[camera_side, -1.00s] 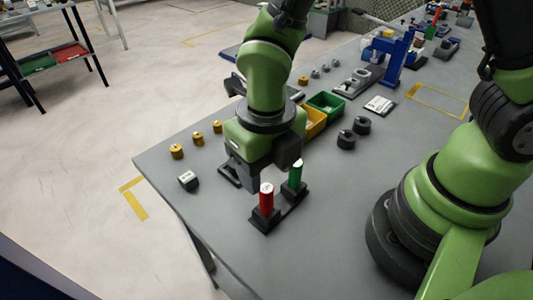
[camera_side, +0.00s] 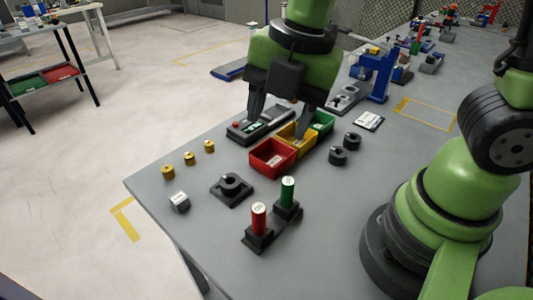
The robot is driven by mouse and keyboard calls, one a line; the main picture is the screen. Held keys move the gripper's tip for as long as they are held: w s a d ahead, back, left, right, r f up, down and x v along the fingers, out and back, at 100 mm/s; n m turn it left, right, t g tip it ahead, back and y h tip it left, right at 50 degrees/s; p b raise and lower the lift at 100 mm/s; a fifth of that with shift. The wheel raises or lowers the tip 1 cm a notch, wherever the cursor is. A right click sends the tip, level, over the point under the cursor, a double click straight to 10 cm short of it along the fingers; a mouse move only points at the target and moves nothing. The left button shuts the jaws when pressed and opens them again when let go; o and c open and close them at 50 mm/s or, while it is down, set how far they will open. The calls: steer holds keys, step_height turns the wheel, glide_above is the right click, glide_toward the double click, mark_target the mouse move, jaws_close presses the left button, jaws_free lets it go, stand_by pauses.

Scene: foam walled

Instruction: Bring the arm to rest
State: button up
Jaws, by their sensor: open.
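My gripper (camera_side: 278,120) hangs above the table (camera_side: 330,235), pointing down. Its two fingers are spread wide and nothing is between them. The left finger is in front of a grey device with a red button (camera_side: 246,130); the right finger overlaps the yellow bin (camera_side: 284,134). I cannot tell the exact height of the fingertips above these things.
A red bin (camera_side: 272,158) and green bin (camera_side: 322,122) flank the yellow one. Red (camera_side: 259,218) and green (camera_side: 288,191) cylinders stand upright in black holders near the front. A black fixture (camera_side: 231,188), brass pieces (camera_side: 189,159) and black rings (camera_side: 338,155) stand around. A blue press (camera_side: 378,75) is behind.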

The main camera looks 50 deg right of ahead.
steer(key=s+d+r+m+t, duration=0.2)
steer(key=s+d+r+m, duration=0.1)
steer(key=m, duration=1)
steer(key=s+d+r+m+t, duration=0.3)
steer(key=s+d+r+m, duration=0.1)
steer(key=m, duration=0.9)
step_height(320, 180, up, 2)
steer(key=shift+s+r+m+y, duration=0.15)
steer(key=shift+s+m+y, duration=0.2)
steer(key=shift+s, duration=0.2)
